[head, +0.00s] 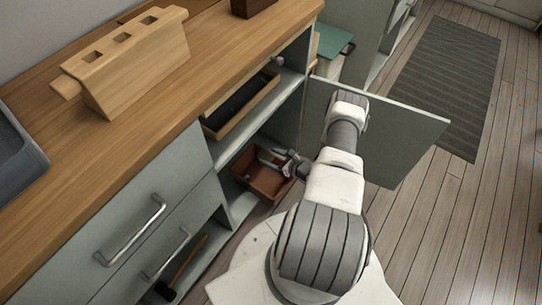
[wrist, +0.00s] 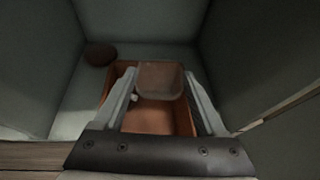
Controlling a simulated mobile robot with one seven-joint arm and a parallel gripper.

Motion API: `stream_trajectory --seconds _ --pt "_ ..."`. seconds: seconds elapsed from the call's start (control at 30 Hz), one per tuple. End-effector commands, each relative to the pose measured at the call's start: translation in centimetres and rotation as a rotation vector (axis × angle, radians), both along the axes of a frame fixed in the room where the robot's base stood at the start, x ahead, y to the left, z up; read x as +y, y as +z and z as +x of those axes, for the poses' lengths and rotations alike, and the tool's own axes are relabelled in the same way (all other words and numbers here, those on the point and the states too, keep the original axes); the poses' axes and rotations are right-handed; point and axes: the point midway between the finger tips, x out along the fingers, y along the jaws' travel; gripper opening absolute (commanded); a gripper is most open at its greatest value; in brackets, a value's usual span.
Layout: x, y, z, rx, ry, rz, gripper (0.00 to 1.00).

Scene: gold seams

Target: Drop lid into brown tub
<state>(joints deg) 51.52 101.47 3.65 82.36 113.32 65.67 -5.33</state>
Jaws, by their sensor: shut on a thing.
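The brown tub (head: 258,182) sits on the lower shelf of the open cabinet. In the wrist view the tub (wrist: 158,122) lies below my fingers. My gripper (head: 277,158) is inside the cabinet, over the tub. In the wrist view my gripper (wrist: 160,78) is shut on a small grey-brown, rounded-square lid (wrist: 160,82), held between the fingertips above the tub's opening. The lid hides part of the tub's far side. I cannot make out the lid clearly in the head view.
A dark round object (wrist: 100,53) lies beyond the tub's left corner. A wooden tray (head: 240,105) sits on the shelf above. The open cabinet door (head: 400,140) stands right of my arm. A wooden block (head: 130,65) stands on the counter.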

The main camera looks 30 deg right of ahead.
Motion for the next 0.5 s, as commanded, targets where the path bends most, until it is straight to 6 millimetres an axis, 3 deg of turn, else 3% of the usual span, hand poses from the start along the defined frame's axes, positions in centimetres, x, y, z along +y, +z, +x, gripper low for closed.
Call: stream_trajectory --seconds 0.03,0.2,0.5 --pt "0.0 -1.2 0.0 0.0 0.001 0.0 0.22" --pt "0.0 -2.7 0.0 0.001 -0.001 -0.001 0.22" --pt "0.0 -2.9 0.0 0.001 -0.001 -0.001 0.22"
